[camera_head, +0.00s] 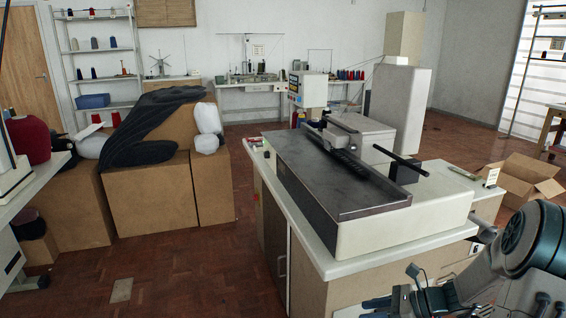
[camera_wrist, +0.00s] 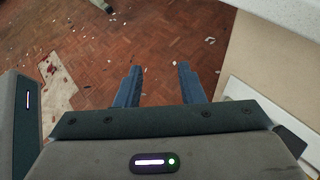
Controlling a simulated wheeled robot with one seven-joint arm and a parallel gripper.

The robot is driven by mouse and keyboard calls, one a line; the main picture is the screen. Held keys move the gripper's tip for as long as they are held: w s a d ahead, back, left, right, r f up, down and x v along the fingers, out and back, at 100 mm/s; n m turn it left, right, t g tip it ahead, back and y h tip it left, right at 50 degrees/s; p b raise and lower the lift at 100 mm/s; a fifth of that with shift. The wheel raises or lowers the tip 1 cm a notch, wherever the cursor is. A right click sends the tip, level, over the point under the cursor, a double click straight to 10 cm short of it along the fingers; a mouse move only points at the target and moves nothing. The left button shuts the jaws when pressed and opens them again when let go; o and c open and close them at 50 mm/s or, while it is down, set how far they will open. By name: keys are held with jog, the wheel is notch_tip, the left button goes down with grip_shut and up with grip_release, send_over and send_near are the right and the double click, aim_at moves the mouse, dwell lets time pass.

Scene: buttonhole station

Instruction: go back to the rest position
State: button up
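My gripper (camera_wrist: 158,76) shows in the wrist view with its two blue fingers apart and nothing between them. Below it is the red-brown wooden floor (camera_wrist: 165,40), strewn with small scraps. A pale cabinet side (camera_wrist: 262,60) stands to the right of the fingers, apart from them. In the head view, part of my arm shows at the bottom right, in front of the buttonhole station (camera_head: 340,170). The fingertips are not clear in that view.
The station's white worktop (camera_head: 310,252) carries a grey-topped machine. Cardboard boxes (camera_head: 148,195) with dark cloth stand at left. An open carton (camera_head: 525,178) lies behind on the right. Open floor (camera_head: 185,270) lies left of the station. A pale patch (camera_wrist: 50,85) marks the floor.

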jog(key=s+a+r+n+h+p, duration=0.2)
jog(key=s+r+n+h+p, duration=0.2)
jog(key=r, duration=0.6)
jog(key=s+a+r+n+h+p, duration=0.2)
jog(key=s+r+n+h+p, duration=0.1)
jog(key=s+r+n+p, duration=0.3)
jog(key=s+a+r+n+g+h+p, duration=0.1)
jog(key=s+a+r+n+h+p, duration=0.2)
jog(key=s+r+n, duration=0.5)
notch_tip(320, 180, up, 6)
jog(key=n+h+p, duration=0.1)
jog(key=n+p, duration=0.1)
jog(key=n, duration=0.3)
jog(key=shift+s+h, duration=0.15)
jog(key=shift+h, duration=0.15)
